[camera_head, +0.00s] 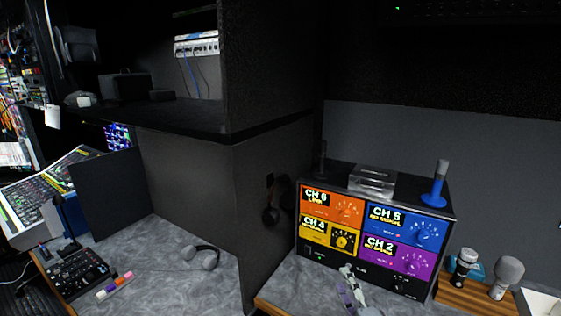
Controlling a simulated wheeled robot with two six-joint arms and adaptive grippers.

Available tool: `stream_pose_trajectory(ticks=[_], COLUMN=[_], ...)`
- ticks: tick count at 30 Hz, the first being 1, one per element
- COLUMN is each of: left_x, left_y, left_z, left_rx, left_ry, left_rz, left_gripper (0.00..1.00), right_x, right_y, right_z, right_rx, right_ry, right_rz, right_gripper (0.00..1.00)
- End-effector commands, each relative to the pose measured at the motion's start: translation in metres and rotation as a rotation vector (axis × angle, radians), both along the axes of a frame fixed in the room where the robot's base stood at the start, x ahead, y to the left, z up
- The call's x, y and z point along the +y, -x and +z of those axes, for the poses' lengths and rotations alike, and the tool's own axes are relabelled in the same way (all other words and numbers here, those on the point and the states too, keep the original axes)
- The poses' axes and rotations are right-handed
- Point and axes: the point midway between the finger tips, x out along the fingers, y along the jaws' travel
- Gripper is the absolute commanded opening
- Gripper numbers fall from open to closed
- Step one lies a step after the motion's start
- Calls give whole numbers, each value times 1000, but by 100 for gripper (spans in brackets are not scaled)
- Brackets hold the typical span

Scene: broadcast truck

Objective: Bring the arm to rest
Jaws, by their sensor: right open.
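My right gripper (347,283) shows at the bottom centre, above the grey counter and in front of the channel box. It is small in the picture; its jaws are open and I see nothing between them. The channel box (372,234) is black with orange, blue, yellow and purple panels marked CH. Whether the gripper touches the box or the counter I cannot tell. My left gripper is not in the picture.
A blue-based microphone (437,187) and a clear case (372,180) stand on the box. A wooden stand (470,296) with microphones is at right. A headset (202,255) lies left of the dark partition (262,205).

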Motion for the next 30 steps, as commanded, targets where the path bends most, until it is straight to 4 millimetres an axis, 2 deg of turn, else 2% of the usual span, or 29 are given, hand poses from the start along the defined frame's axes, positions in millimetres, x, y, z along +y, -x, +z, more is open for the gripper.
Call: stream_pose_trajectory(ticks=[1, 3, 6, 9, 12, 16, 21, 22, 30], left_x=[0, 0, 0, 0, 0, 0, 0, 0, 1], left_y=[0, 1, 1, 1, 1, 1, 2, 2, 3], left_z=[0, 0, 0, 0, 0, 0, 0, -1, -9], left_rx=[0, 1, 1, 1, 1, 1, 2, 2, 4], left_ry=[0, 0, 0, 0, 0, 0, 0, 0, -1], left_rz=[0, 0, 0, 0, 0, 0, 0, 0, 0], left_gripper=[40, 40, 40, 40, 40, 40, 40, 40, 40], right_x=[26, 48, 50, 33, 11, -20, -59, -63, -70], right_y=[23, 57, 101, 139, 172, 209, 254, 257, 242], right_z=[-11, -37, -74, -99, -115, -124, -122, -128, -229], right_rx=[32, 98, 216, 337, 458, 611, 806, 831, 857], right_ry=[225, 533, 875, 1119, 1298, 1465, 1618, 1630, 1603], right_rz=[126, 288, 457, 575, 663, 748, 830, 840, 861], right_gripper=[50, 50, 50, 50, 50, 50, 50, 50, 50])
